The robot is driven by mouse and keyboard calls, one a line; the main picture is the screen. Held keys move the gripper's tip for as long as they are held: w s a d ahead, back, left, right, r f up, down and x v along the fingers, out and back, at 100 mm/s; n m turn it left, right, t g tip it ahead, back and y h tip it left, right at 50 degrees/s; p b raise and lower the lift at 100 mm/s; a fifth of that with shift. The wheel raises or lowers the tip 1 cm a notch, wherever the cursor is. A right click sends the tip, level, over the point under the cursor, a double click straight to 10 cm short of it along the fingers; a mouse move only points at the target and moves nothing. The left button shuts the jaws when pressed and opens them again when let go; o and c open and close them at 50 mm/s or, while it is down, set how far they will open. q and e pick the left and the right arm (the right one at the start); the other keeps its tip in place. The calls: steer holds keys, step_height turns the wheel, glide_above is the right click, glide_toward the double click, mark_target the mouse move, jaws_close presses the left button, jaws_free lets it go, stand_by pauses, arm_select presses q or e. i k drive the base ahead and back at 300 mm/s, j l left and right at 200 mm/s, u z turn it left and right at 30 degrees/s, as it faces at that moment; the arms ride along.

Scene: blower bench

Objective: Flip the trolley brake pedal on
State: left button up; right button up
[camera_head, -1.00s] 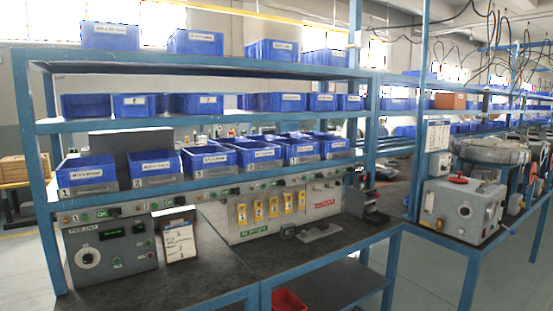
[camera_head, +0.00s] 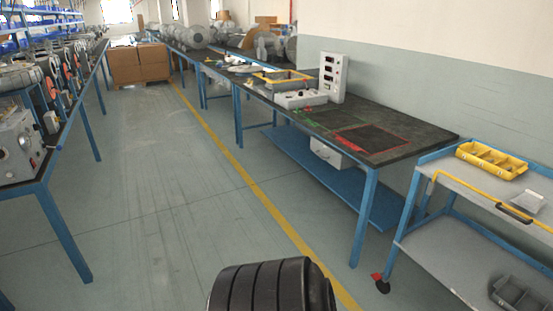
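A blue-framed trolley (camera_head: 440,190) with grey shelves and a yellow push handle stands at the right, cut off by the picture's edge. A small red pedal (camera_head: 377,277) shows at its near left caster (camera_head: 383,287), close to the floor. It is too small to tell whether the pedal is up or down. A dark ribbed cylindrical part, apparently of my own arm, is at the bottom middle, apart from the trolley. Neither gripper is in view.
A long blue-legged bench (camera_head: 400,148) runs along the right wall beside the trolley. Another bench (camera_head: 40,180) with machines stands at the left. Cardboard boxes (camera_head: 139,64) stand at the far end. The aisle floor (camera_head: 160,200) is clear, with a yellow line (camera_head: 236,163).

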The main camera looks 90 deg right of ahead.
mark_target(376, 276)
steer(key=z, duration=3.75)
steer(key=i+j+z, duration=0.1)
steer(key=i+z, duration=0.25)
steer(key=i+j+z, duration=0.35)
steer(key=i, duration=0.15)
steer(key=i+j+z, duration=0.3)
steer(key=i, duration=0.15)
steer(key=l, duration=0.1)
